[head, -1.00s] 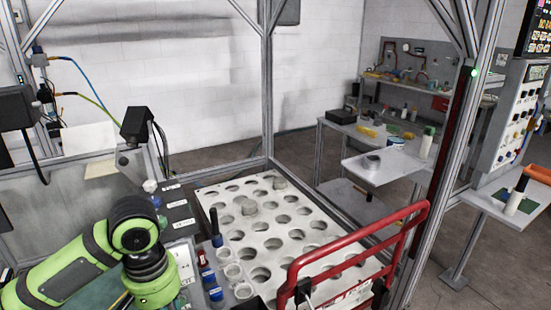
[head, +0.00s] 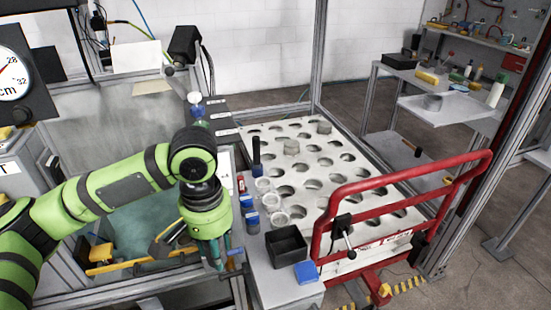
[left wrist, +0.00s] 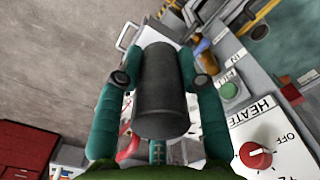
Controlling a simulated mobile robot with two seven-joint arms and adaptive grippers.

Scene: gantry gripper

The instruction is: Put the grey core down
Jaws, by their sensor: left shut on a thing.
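The grey core (left wrist: 162,90) is a dark grey cylinder between the two teal fingers of my left gripper in the left wrist view. My left gripper (left wrist: 160,80) is shut on it, one finger along each side. In the head view my left gripper (head: 216,256) points down at the front, left of the black open box. The core cannot be made out there. My right gripper is not in view.
A white plate with round holes (head: 350,190) bears two grey round pieces (head: 291,147). A black box (head: 286,243), a blue block (head: 306,272) and small cups (head: 270,202) stand by its near-left side. A red rail (head: 400,185) stands at right.

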